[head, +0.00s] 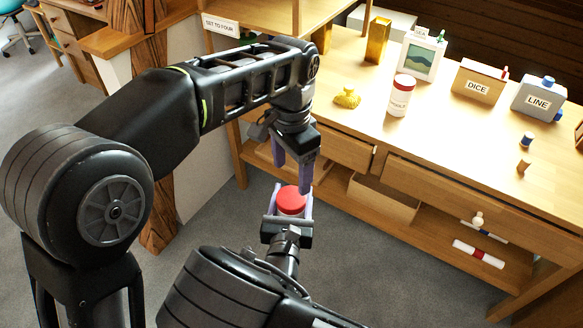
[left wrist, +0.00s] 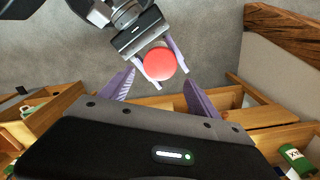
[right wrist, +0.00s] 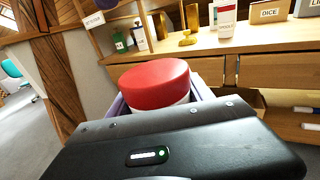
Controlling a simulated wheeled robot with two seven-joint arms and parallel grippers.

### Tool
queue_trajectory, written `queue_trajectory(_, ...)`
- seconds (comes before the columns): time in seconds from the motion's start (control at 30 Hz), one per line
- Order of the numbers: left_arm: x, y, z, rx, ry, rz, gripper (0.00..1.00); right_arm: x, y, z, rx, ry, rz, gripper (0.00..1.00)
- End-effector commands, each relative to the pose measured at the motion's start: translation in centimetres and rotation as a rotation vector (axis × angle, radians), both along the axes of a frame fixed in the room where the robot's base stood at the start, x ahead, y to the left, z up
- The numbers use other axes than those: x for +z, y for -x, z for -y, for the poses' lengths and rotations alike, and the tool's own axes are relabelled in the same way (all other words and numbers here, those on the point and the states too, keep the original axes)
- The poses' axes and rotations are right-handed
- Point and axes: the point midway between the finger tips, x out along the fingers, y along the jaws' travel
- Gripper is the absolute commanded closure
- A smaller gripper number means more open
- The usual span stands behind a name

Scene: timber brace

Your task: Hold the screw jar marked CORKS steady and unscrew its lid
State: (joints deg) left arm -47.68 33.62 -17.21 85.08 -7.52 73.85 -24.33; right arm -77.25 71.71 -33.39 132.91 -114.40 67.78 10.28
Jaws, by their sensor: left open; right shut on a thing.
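A jar with a red lid (head: 291,197) is clamped upright between the fingers of my right gripper (head: 290,210), in front of the desk. In the right wrist view its red lid (right wrist: 155,84) stands above the fingers, with a strip of white body below; no CORKS label shows. My left gripper (head: 292,168) is open and points down just above the lid, apart from it. In the left wrist view the round lid (left wrist: 160,64) lies just beyond the gap between my open left fingers (left wrist: 160,90).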

Motion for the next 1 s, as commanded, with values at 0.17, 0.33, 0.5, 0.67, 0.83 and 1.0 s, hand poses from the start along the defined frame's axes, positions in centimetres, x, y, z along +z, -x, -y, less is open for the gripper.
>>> queue_trajectory(0.17, 0.0, 0.0, 0.0, -0.001, -0.001, -0.001, 0.29, 0.0, 0.0, 0.0, 0.000, 0.000, 0.001, 1.00)
queue_trajectory(0.33, -0.3, 0.0, 0.0, -0.002, -0.002, -0.001, 0.29, 0.0, 0.0, 0.0, 0.000, 0.000, 0.001, 1.00)
queue_trajectory(0.5, -1.6, 0.1, 0.0, -0.004, -0.003, -0.002, 0.29, 0.0, 0.0, 0.0, 0.000, 0.000, 0.001, 1.00)
queue_trajectory(0.67, -3.9, 0.1, -0.1, -0.004, -0.004, -0.003, 0.29, 0.0, 0.0, 0.0, 0.000, 0.000, 0.001, 1.00)
queue_trajectory(0.83, -6.4, 0.1, 0.0, -0.005, -0.003, -0.003, 0.29, 0.0, 0.0, 0.0, 0.000, 0.000, 0.001, 1.00)
queue_trajectory(1.0, -7.8, 0.1, 0.0, -0.004, -0.003, -0.001, 0.29, 0.0, 0.0, 0.0, 0.000, 0.000, 0.001, 1.00)
